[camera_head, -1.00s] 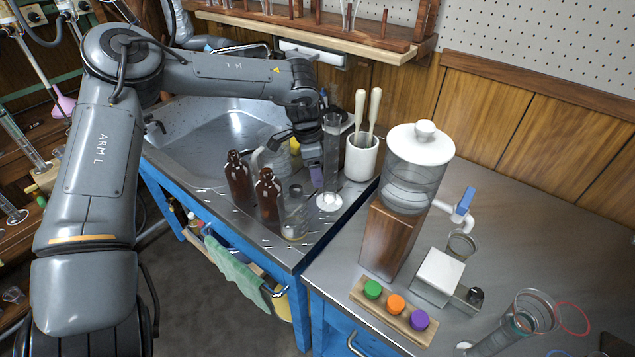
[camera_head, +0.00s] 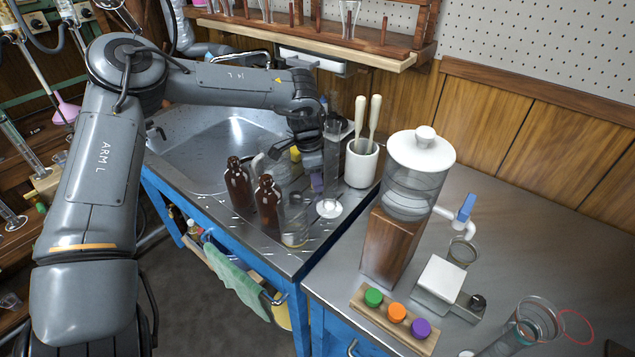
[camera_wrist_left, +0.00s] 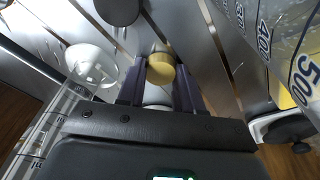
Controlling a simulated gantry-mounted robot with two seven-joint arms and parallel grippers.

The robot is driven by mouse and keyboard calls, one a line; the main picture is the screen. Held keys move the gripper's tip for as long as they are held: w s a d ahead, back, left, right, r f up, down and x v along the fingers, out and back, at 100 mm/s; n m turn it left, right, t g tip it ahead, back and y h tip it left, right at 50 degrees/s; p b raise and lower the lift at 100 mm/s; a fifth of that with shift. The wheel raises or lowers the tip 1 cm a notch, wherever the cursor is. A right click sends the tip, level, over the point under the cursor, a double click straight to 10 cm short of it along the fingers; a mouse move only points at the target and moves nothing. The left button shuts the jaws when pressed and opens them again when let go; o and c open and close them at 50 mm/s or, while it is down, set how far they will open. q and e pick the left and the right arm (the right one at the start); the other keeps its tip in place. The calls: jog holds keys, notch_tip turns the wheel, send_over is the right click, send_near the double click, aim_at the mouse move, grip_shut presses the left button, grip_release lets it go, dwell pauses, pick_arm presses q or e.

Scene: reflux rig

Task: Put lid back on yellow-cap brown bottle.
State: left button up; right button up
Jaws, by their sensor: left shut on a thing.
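My left gripper (camera_head: 318,184) points down at the drainboard to the right of two brown bottles. In the left wrist view the fingers (camera_wrist_left: 157,90) are shut on a small round yellow lid (camera_wrist_left: 161,70). The left brown bottle (camera_head: 239,186) and the right brown bottle (camera_head: 268,207) stand upright beside the sink, both with no cap on their necks. The lid itself is hidden by the fingers in the head view. My right gripper is not in view.
A clear glass bottle (camera_head: 294,225) stands close to the right brown bottle. A white jar with pestles (camera_head: 361,165) and a dispenser (camera_head: 408,185) stand farther right. Clear marked glassware (camera_wrist_left: 290,45) crowds the wrist view.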

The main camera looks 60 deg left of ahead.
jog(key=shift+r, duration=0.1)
pick_arm(q)
notch_tip(320, 180, up, 13)
jog(key=p, duration=0.7)
jog(key=s+a+p, duration=0.2)
jog(key=s+a, duration=0.3)
jog(key=a, duration=0.2)
jog(key=s+a+f+p, duration=0.1)
jog(key=s+a+p, duration=0.2)
jog(key=s+a, duration=0.2)
jog(key=a, duration=0.3)
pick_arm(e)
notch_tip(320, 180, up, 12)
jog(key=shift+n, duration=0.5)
